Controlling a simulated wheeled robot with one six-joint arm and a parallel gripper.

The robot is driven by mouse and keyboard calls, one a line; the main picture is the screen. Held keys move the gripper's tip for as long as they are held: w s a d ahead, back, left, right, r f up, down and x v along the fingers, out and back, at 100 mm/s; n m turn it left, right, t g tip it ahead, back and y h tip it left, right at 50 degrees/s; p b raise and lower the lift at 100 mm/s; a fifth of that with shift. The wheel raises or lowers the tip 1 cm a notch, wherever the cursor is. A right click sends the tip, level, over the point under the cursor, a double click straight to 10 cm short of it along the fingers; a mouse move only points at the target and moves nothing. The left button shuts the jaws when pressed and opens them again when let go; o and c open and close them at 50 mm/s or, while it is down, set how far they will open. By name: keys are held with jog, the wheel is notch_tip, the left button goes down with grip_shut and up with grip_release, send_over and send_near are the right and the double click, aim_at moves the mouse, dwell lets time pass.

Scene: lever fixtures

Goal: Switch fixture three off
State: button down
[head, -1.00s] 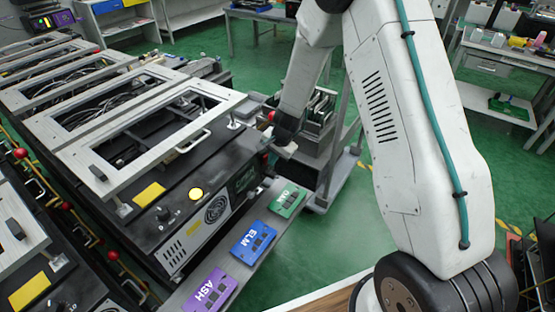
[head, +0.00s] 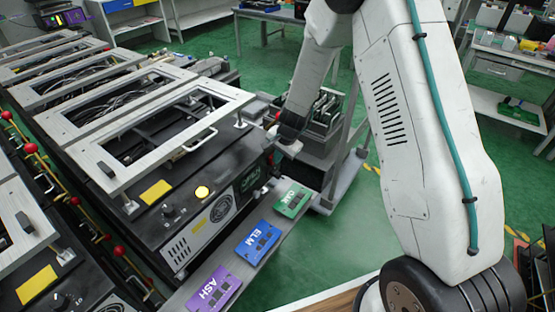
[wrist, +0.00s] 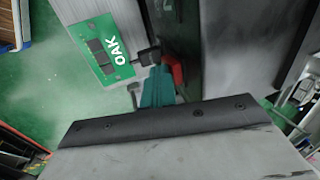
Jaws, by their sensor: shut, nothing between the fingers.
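I can read no number that marks fixture three. My gripper (head: 290,146) is at this fixture's far right corner, above the end of the card shelf. In the wrist view my shut gripper (wrist: 157,86) shows teal beside a red part (wrist: 173,73), probably a lever knob. It looks close to the red part; I cannot tell whether they touch. The lever's shaft is hidden.
Cards marked ASH (head: 214,288), ELM (head: 257,242) and OAK (head: 293,200) lie on the grey shelf along the fixture's front. More fixtures stand behind and at left, with red-knobbed levers (head: 31,147). A grey cart (head: 345,180) stands right of my gripper.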

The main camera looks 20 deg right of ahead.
jog(key=shift+r, duration=0.25)
jog(key=s+d+r, duration=0.4)
jog(key=s+r, duration=0.1)
jog(key=r, duration=0.5)
jog(key=shift+s+r, duration=0.15)
jog(key=shift+s, duration=0.15)
jog(key=shift+d, duration=0.1)
